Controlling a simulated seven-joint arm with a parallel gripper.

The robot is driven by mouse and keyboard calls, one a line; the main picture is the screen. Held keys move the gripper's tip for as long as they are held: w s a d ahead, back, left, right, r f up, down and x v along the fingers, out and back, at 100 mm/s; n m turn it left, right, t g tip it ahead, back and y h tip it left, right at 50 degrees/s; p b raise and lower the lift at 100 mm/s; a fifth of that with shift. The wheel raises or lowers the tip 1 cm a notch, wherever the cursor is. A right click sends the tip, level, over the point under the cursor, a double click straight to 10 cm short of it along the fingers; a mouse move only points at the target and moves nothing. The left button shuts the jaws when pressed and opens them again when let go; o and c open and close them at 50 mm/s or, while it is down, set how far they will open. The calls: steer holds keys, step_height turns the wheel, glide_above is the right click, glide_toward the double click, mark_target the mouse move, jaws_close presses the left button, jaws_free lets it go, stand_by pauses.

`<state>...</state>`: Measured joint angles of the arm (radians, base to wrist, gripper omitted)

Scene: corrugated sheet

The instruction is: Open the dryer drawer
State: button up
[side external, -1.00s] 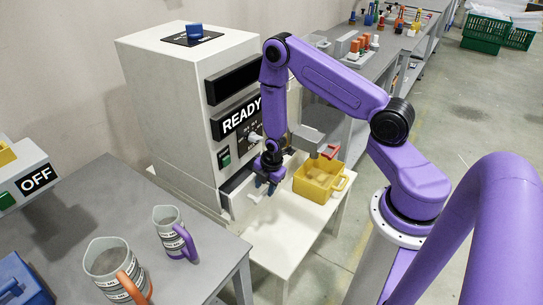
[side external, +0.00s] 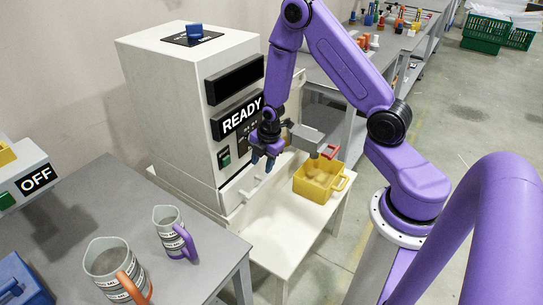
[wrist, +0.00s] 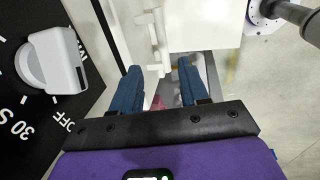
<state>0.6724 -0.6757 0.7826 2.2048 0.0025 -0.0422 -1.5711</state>
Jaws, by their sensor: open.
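The dryer (side external: 185,105) is a tall grey-white cabinet with a READY display. Its drawer (side external: 235,193) is low on the front, a white panel with a pale bar handle (side external: 257,183). The drawer front looks close to the cabinet, with no dark inside showing in the side view. My gripper (side external: 262,161) is in front of the cabinet, above the handle, pointing down and apart from it. In the wrist view my blue fingers (wrist: 160,90) are spread with nothing held between them. A white handle (wrist: 156,42) shows beyond the fingers there.
A dial knob (wrist: 58,62) is close at left in the wrist view. Two mugs (side external: 118,265) (side external: 170,228) stand on the grey table.

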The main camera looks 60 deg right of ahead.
step_height(320, 180, up, 7)
steer(key=s, duration=0.2)
steer(key=s+a+r+m+g, duration=0.1)
steer(key=s+a+r+m, duration=0.1)
steer(key=s+a+r, duration=0.6)
steer(key=shift+s+a+r+m+y, duration=0.3)
steer(key=shift+s+a, duration=0.5)
steer(key=shift+a, duration=1.25)
